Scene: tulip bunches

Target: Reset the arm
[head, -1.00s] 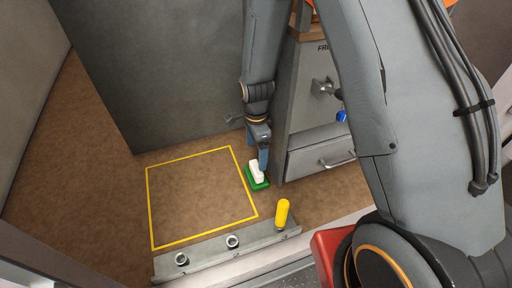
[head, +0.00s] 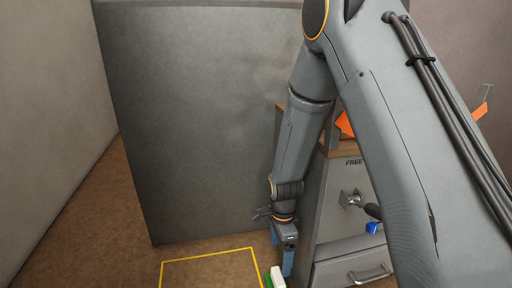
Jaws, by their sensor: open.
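My gripper (head: 281,260) hangs pointing down at the end of my arm, between the grey panel and the grey cabinet. Its blue fingers are apart and nothing shows between them. A white block (head: 278,277) with a green part (head: 268,277) shows at the bottom edge of the head view, just below and left of the fingers. Its lower part is cut off. The gripper looks clear of it.
A grey panel (head: 200,120) stands behind and left of my arm. A grey cabinet (head: 330,205) with a drawer handle (head: 370,277), a tap-like fitting (head: 352,199) and a blue part (head: 373,228) stands close on the right. A yellow floor outline (head: 210,254) lies at the lower left.

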